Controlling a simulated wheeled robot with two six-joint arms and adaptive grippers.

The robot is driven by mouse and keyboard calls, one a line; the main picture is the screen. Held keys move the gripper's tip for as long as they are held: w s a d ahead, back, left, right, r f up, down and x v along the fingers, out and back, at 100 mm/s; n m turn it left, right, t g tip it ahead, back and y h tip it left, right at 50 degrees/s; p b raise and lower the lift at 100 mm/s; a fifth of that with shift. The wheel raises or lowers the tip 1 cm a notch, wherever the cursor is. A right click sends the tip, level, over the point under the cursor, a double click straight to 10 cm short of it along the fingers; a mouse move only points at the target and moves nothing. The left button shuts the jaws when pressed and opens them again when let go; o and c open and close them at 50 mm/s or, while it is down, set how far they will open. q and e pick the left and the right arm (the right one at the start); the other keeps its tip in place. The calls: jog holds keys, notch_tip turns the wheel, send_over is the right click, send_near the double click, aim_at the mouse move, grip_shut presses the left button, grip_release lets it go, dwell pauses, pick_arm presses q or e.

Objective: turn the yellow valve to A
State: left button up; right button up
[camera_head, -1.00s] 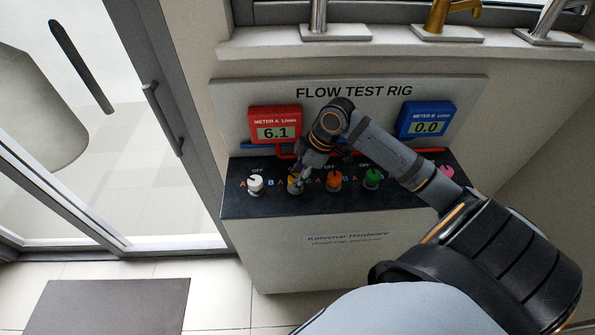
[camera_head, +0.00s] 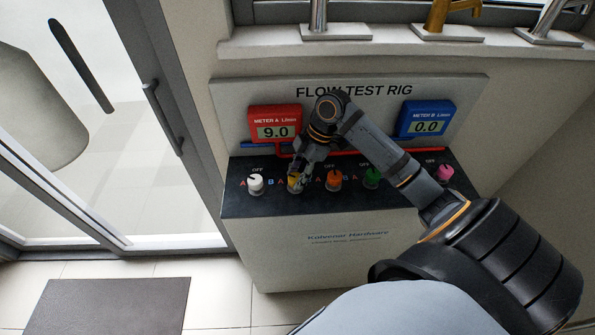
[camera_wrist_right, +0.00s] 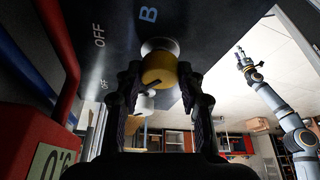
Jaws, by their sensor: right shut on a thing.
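The yellow valve (camera_head: 293,181) is a round knob on the dark top of the flow test rig, second from the left. My right gripper (camera_head: 297,183) reaches down over it and is shut on it, partly hiding its pointer and markings. In the right wrist view the yellow knob (camera_wrist_right: 159,70) sits between the two dark fingers (camera_wrist_right: 160,95), with the letters B and OFF on the panel. The red meter A (camera_head: 275,126) reads 9.0 and the blue meter B (camera_head: 426,120) reads 0.0. My left gripper (camera_wrist_right: 242,59) shows small in the right wrist view, too small to judge.
A white knob (camera_head: 256,183) stands left of the yellow one. An orange knob (camera_head: 334,181), a green knob (camera_head: 372,178) and a pink knob (camera_head: 445,172) stand to its right. My right arm passes over the rig's right part. Taps stand on the ledge (camera_head: 385,45) above.

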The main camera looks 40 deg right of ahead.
jog(key=o, duration=1.2)
jog(key=shift+d+r, duration=0.1)
jog(key=shift+r, duration=0.05)
jog(key=v, duration=1.1)
jog(key=shift+r, duration=0.35)
